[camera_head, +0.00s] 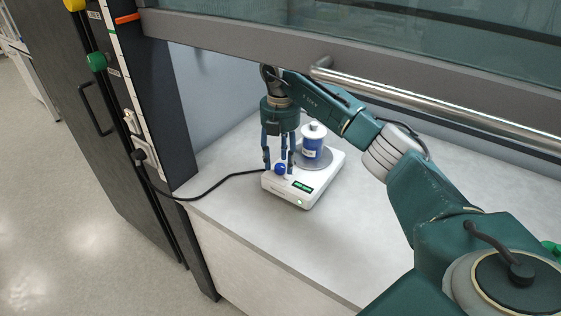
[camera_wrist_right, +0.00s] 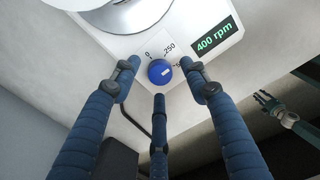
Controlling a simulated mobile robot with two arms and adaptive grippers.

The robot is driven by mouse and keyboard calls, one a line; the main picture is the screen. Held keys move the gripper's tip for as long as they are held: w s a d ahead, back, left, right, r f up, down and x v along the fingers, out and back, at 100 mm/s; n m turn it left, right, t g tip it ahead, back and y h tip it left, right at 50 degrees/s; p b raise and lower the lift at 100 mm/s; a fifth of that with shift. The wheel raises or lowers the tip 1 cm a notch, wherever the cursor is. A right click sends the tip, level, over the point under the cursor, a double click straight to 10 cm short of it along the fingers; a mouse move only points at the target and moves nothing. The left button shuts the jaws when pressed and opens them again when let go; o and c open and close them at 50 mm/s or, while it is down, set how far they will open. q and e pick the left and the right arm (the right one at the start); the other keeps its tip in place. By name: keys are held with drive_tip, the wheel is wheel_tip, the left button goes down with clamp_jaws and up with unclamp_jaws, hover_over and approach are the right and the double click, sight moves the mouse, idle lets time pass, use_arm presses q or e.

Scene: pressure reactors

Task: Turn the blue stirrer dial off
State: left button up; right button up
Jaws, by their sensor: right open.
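The blue stirrer dial (camera_head: 280,169) sits on the front left of a white stirrer (camera_head: 308,185). In the right wrist view the dial (camera_wrist_right: 160,71) shows a pale mark, with "0" and "250" printed around it. The stirrer's display (camera_wrist_right: 215,38) reads 400 rpm. My right gripper (camera_head: 278,160) is open and points down over the dial. In the wrist view its blue fingers (camera_wrist_right: 160,85) surround the dial without visibly closing on it; contact cannot be told. A hand-like gripper, likely my left one (camera_wrist_right: 268,100), shows small at the right.
A white and blue vessel (camera_head: 312,142) stands on the stirrer's round plate. A black cable (camera_head: 225,182) runs left from the stirrer. A raised sash with a metal handle (camera_head: 430,105) spans above. The bench (camera_head: 240,215) in front is clear.

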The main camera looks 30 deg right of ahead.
drive_tip(key=shift+f, duration=0.9)
clamp_jaws()
use_arm(q)
drive_tip(key=shift+w+r, duration=0.15)
drive_tip(key=shift+r, duration=0.05)
use_arm(e)
drive_tip(key=shift+r+n, duration=0.1)
drive_tip(key=shift+n, duration=0.2)
drive_tip(key=n, duration=0.3)
drive_tip(key=shift+n+p, duration=0.3)
drive_tip(key=shift+p, duration=0.05)
drive_tip(key=n, duration=0.4)
drive_tip(key=shift+n, duration=0.3)
drive_tip(key=n, duration=0.4)
drive_tip(key=shift+w+n, duration=0.1)
drive_tip(key=shift+n, duration=0.2)
use_arm(q)
drive_tip(key=shift+d+r, duration=0.1)
use_arm(e)
drive_tip(key=shift+n, duration=2.3)
